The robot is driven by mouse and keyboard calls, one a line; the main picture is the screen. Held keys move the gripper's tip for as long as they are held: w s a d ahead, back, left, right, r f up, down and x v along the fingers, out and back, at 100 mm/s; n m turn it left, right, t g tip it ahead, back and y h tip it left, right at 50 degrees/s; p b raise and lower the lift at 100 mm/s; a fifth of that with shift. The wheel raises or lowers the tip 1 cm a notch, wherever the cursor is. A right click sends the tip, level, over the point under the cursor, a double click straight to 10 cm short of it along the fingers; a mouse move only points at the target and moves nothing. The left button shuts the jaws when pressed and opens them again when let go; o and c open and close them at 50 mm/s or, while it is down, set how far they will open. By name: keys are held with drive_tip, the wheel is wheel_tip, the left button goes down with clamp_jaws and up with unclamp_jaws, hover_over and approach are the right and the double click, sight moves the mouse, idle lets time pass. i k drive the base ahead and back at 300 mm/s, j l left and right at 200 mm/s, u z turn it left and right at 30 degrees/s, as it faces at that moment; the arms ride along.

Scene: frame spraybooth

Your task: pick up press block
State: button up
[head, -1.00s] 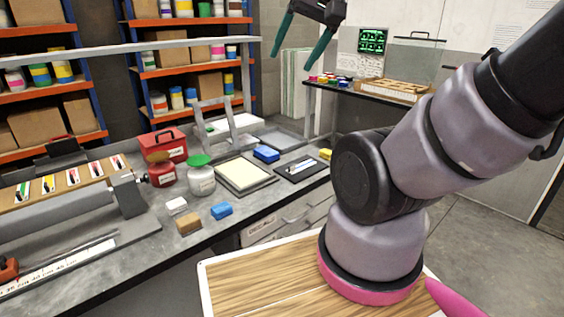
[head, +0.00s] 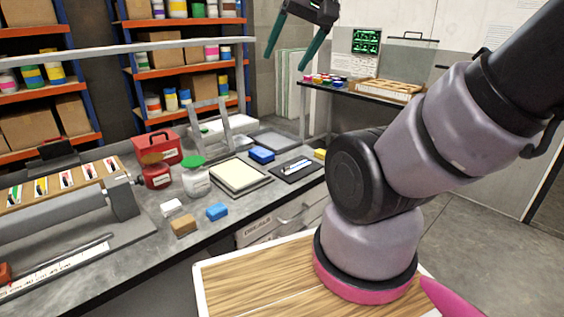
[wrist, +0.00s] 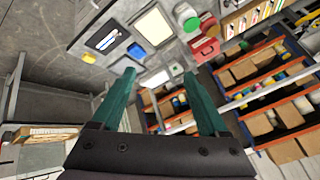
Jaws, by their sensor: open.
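I cannot tell for sure which piece is the press block. Small blocks lie on the grey bench: a tan-brown block (head: 183,226), a white block (head: 172,208) and a blue block (head: 217,212) near the front edge. Farther back are a larger blue block (head: 261,154) and a yellow block (head: 319,155). The larger blue one also shows in the wrist view (wrist: 137,51), as does the yellow one (wrist: 89,57). My gripper (head: 286,64) is high above the back of the bench, fingers apart and empty. In the wrist view its green fingers (wrist: 160,75) hold nothing.
The bench (head: 145,270) also carries a red box (head: 166,146), a red jar (head: 157,178), a green-lidded jar (head: 196,180), a framed screen (head: 240,176) and a dark tray (head: 296,168). Paint shelves (head: 185,75) stand behind. A side table (head: 345,90) is at the back.

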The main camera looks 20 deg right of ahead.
sight(259, 154)
drive_tip(key=i+l+u, duration=0.2)
drive_tip(key=l, duration=0.2)
drive_tip(key=l+u, duration=0.25)
drive_tip(key=l, duration=0.15)
drive_tip(key=i+l+u, duration=0.2)
drive_tip(key=l, duration=0.25)
